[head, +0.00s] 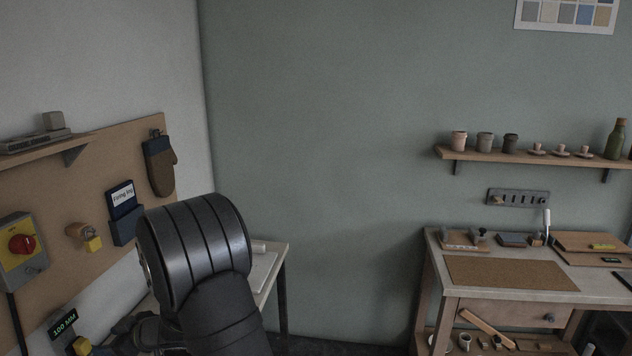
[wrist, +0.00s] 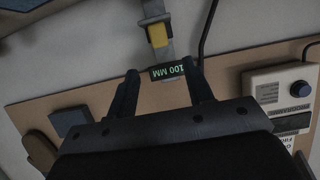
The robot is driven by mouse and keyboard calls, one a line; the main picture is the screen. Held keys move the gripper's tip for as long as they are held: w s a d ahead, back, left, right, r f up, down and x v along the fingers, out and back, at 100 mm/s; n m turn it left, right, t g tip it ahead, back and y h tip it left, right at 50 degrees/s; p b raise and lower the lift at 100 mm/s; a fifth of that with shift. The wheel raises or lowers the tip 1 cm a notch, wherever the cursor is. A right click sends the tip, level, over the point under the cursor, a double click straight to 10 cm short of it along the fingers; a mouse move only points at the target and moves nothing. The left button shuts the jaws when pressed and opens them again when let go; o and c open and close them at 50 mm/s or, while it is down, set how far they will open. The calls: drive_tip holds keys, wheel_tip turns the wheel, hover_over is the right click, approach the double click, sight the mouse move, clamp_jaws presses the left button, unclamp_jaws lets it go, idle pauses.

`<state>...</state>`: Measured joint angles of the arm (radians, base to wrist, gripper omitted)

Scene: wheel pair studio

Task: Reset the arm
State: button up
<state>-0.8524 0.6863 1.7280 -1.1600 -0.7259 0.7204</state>
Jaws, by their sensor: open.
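My gripper (wrist: 161,73) is open in the wrist view, its two dark fingers spread apart. A small black label reading "100 MM" (wrist: 172,71) shows between the fingertips, upside down in that view. A grey strip with a yellow block (wrist: 158,36) lies just beyond it. Whether the fingers touch any of these I cannot tell. In the head view the label (head: 62,323) is at the lower left by the pegboard. My dark arm rises at lower centre-left, and the gripper's fingertips are not clear there.
The brown board (head: 95,165) on the left wall carries a red-knobbed switch box (head: 22,245), a blue holder (head: 124,225) and a mitt (head: 160,168). A small table (head: 267,265) is partly behind my arm. A workbench (head: 590,298) stands at right. The floor between is clear.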

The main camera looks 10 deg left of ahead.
sight(86, 345)
drive_tip(key=x, duration=1)
drive_tip(key=shift+f, duration=0.25)
drive_tip(key=shift+d+r, duration=0.35)
drive_tip(key=shift+r, duration=0.15)
drive_tip(key=v, duration=1.7)
drive_tip(key=x, duration=1.8)
drive_tip(key=shift+f, duration=0.35)
drive_tip(key=f+v, duration=0.1)
drive_tip(key=v, duration=1.6)
drive_tip(key=w+a+r+m+t+h, duration=0.3)
drive_tip(key=w+a+m+t+h, duration=0.1)
drive_tip(key=w, duration=0.7)
drive_tip(key=a+m+t, duration=0.1)
drive_tip(key=a+t, duration=0.1)
drive_tip(key=a, duration=0.1)
drive_tip(key=shift+w+a+r+m+t, duration=0.15)
drive_tip(key=shift+a+r+m+t, duration=0.15)
drive_tip(key=shift+a+m+t, duration=0.1)
